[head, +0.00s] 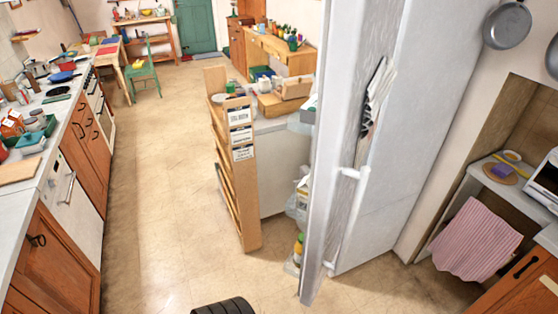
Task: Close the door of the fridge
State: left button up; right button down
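The tall white fridge (425,130) stands right of centre. Its door (345,110) is open and swung out toward me, seen at a steep angle. A white handle (350,175) sticks out from the door's outer face, and a black and white cloth (376,95) hangs above it. Bottles and clear door shelves (299,205) show at the left edge of the door, on its inner side. The fridge's inside is hidden behind the door.
A wooden rack with labels (240,150) stands left of the door, beside a counter. A striped pink towel (475,238) hangs at the right. Counters and cabinets line the left. Tiled floor (160,200) is free in the middle. A dark ribbed object (223,305) shows at the bottom edge.

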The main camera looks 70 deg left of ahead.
aim_at(357, 34)
jog(key=u, duration=1.55)
jog(key=i, duration=0.5)
jog(key=z, duration=0.35)
jog(key=k, duration=0.4)
